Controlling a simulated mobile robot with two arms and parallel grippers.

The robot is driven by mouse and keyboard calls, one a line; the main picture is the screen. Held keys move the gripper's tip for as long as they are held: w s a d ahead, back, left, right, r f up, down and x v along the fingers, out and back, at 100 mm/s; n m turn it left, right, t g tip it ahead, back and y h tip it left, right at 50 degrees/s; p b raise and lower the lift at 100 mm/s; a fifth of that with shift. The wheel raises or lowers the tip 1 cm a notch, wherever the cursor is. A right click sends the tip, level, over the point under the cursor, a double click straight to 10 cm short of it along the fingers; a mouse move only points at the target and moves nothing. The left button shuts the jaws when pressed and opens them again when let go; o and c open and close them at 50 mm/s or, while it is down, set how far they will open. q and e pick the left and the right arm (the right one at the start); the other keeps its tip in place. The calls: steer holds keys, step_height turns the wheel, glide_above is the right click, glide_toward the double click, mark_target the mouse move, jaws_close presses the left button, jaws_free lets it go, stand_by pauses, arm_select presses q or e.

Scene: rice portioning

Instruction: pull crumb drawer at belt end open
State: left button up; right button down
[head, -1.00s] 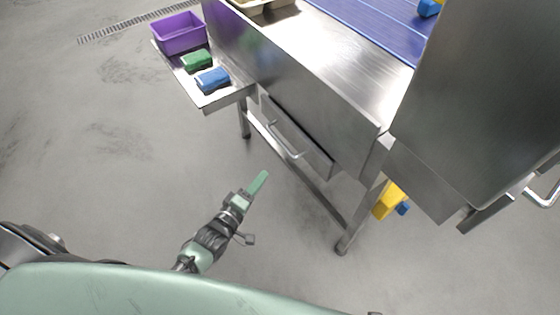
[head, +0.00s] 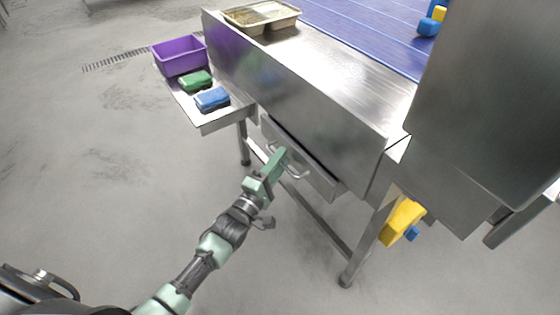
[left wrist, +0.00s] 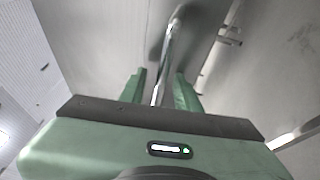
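The crumb drawer (head: 322,182) is a steel front under the end of the belt machine, with a bar handle (head: 298,175). It looks pushed in beneath the frame. My left gripper (head: 278,158) is at the handle's left part and covers some of it. In the left wrist view, the handle bar (left wrist: 169,50) runs between the two spread fingers of my left gripper (left wrist: 160,90). The fingers are open, with gaps showing beside the bar. My right gripper is not in view.
A side shelf (head: 212,124) carries a purple bin (head: 180,56), a green sponge (head: 196,81) and a blue sponge (head: 212,98). A machine leg (head: 362,245) and a yellow object (head: 402,221) stand right of the drawer. The floor in front is clear.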

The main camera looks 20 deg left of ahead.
arm_select(q)
jaws_close()
steer(key=shift+f, duration=0.1)
stand_by(1.3)
